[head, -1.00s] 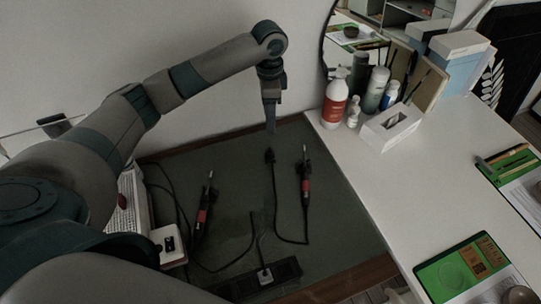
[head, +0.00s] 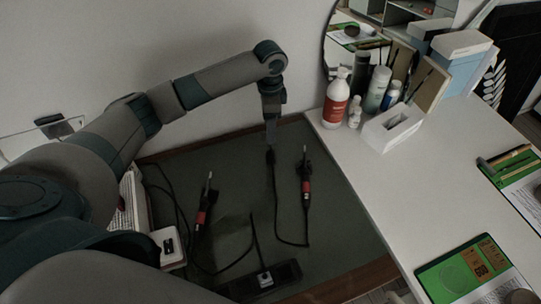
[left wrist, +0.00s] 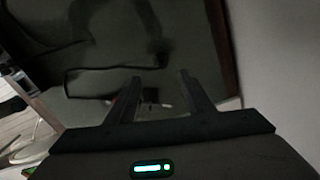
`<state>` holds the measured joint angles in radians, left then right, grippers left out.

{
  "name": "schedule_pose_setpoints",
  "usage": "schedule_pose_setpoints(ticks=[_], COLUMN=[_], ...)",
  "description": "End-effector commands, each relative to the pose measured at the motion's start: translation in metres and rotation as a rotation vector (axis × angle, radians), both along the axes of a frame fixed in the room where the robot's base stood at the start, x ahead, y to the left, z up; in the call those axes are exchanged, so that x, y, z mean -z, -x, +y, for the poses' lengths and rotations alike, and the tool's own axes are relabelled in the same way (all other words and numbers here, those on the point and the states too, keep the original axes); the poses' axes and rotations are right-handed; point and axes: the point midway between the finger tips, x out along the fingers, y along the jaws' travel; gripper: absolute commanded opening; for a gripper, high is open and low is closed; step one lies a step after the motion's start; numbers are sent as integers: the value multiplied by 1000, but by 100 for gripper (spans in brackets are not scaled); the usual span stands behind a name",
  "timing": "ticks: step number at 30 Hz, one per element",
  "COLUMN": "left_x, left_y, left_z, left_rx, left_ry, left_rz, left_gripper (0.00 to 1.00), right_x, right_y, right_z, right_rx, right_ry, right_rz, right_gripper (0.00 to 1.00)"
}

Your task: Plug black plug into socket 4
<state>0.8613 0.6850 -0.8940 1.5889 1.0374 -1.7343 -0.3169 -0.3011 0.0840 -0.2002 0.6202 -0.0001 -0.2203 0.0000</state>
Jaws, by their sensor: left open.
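The black plug (head: 270,157) is at the end of a thin black cable on the dark green mat, left of a red-and-black tool. My left gripper (head: 271,143) points down right above the plug, and its tips overlap the plug's top in the head view. In the left wrist view its two fingers (left wrist: 160,92) are apart, with a small dark object with pale spots between them. Whether they touch the plug cannot be told. The black power strip (head: 290,270) lies at the mat's front, with a pale piece on it; socket numbers are unreadable. My right gripper is not seen.
Two red-and-black tools (head: 306,185) (head: 202,208) lie on the mat (head: 340,235) among black cables. A white keyboard-like item (head: 128,200) stands left. A white table (head: 420,180) with bottles and a tissue box (head: 392,128) is on the right.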

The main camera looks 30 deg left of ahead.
Motion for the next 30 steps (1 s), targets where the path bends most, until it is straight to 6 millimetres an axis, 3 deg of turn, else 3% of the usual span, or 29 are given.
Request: schedule_pose_setpoints(ticks=[13,30], left_x=[72,83], left_y=[0,-1], left_z=[0,0], left_rx=[0,-1], left_ry=[0,1], left_rz=[2,1], left_gripper=[48,48], right_x=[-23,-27], right_y=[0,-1], right_z=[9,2], right_rx=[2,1], right_ry=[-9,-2], right_rz=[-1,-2], right_gripper=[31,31])
